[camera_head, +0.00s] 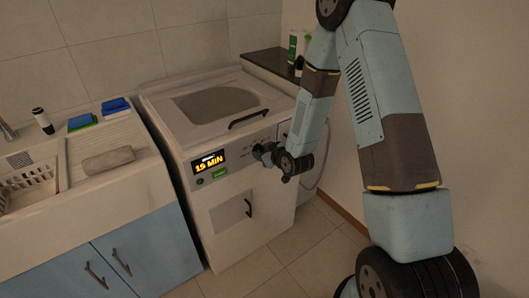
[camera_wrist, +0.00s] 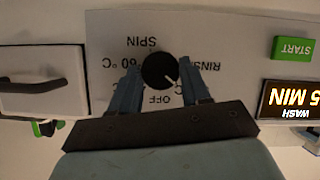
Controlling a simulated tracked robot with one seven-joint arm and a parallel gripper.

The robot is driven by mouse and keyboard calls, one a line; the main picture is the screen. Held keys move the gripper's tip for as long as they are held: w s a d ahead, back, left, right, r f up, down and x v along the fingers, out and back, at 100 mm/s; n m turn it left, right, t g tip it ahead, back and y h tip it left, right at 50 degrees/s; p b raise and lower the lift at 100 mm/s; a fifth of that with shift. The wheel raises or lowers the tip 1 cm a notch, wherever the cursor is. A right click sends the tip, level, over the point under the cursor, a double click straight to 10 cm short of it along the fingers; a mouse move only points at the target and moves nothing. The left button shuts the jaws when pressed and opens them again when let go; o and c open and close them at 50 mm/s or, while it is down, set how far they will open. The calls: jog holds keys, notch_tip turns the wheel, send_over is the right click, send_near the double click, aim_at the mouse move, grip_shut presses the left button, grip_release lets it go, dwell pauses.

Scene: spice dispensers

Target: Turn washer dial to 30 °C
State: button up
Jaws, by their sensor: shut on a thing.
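The white washer (camera_head: 227,220) stands in the middle of the head view. Its round black dial (camera_wrist: 159,70) shows in the wrist view, where the panel appears upside down. My gripper (camera_wrist: 160,72) is shut on the dial, one finger on each side. The dial's white pointer mark faces lower right in the wrist view, towards lettering partly hidden by the right finger. SPIN, 60 °C, OFF and RINSE are readable around the dial; the other temperature labels are partly covered. In the head view my gripper (camera_head: 264,153) is at the front panel and hides the dial.
A lit display (camera_head: 208,162) reading minutes and WASH and a green START button (camera_wrist: 293,48) sit beside the dial. A black handle (camera_head: 248,119) is above it. A counter with a dish rack (camera_head: 30,182) stands left; the wall is close on the right.

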jog(key=shift+d, duration=0.2)
jog(key=o, duration=0.8)
jog(key=shift+w, duration=0.1)
jog(key=shift+o, duration=1.3)
jog(key=shift+a, duration=0.15)
